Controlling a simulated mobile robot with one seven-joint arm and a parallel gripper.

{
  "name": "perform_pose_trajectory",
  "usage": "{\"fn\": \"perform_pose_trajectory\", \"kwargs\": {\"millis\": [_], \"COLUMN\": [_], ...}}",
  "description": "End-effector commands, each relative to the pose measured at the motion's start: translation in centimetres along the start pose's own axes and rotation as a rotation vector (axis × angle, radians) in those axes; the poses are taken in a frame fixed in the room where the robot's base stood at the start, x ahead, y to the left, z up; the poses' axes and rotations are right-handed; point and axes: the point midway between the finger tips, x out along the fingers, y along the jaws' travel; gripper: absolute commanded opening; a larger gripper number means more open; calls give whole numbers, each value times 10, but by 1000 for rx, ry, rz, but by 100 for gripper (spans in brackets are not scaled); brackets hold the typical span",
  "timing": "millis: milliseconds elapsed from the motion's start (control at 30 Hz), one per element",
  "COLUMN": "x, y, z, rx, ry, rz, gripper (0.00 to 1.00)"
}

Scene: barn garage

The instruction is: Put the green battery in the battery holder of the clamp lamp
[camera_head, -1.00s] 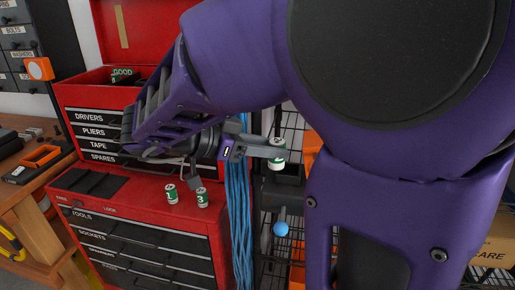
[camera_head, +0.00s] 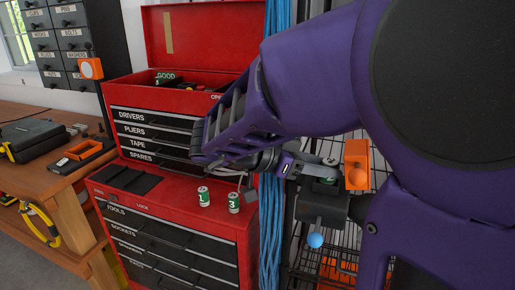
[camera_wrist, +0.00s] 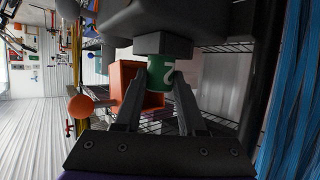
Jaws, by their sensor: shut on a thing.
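My gripper (camera_head: 312,166) is right of the red tool chest in the head view, pointing right. It is shut on a green battery (camera_head: 328,181), largely hidden there by the jaws. The wrist view shows this battery (camera_wrist: 158,72) marked 2 between the fingertips (camera_wrist: 159,84). Batteries marked 1 (camera_head: 204,197) and 3 (camera_head: 234,203) stand upright on the chest's lower top.
The red tool chest (camera_head: 190,226) stands beside a wooden bench (camera_head: 72,182). Blue cables (camera_head: 270,225) hang right of it. An orange box (camera_head: 357,164) is close right of my gripper; a wire rack is behind. A blue ball (camera_head: 315,240) hangs below a dark block.

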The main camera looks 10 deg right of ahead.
Motion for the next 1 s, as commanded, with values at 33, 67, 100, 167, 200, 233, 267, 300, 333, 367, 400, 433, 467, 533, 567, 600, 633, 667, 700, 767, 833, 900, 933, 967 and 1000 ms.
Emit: {"fn": "perform_pose_trajectory", "kwargs": {"millis": [33, 67, 100, 167, 200, 233, 267, 300, 333, 367, 400, 433, 467, 533, 567, 600, 633, 667, 700, 767, 833, 900, 933, 967, 1000], "x": [1, 1, 1, 1, 1, 1, 1, 1, 1, 1, 1, 1, 1, 1, 0, 0, -3, -6, -12, -23, -38, -54, -61, -67, -76], "y": [0, 0, 0, 0, 0, 0, 0, 0, 0, 0, 0, 0, 0, 0, 0, 0, 0, -1, -1, -1, -1, -2, -1, -1, -1], "z": [2, 3, 3, 3, 3, 3, 3, 3, 3, 3, 3, 3, 3, 2, 1, -1, -1, -1, -1, -1, -1, -1, -1, -1, 0], "rx": [-2, -2, -2, -1, -1, -1, -1, -1, -1, -1, -1, -1, -1, 0, 0, 1, 1, 0, 0, 0, -2, -2, -2, -1, -2], "ry": [0, 0, -1, 0, 0, 0, 0, 0, 0, 0, 0, 0, 0, 0, 0, 0, 0, 1, 0, -1, -1, -2, -2, -2, -3], "rz": [0, 0, 0, 0, 0, 0, 0, 0, 0, 0, 0, 0, 0, 0, 0, 0, -1, -2, -3, -4, -6, -6, -6, -7, -5], "gripper": [0, 0, 43, 54, 61, 66, 69, 69, 69, 69, 69, 69, 69, 69, 69, 69, 69, 69, 69, 69, 69, 69, 69, 69, 69]}}
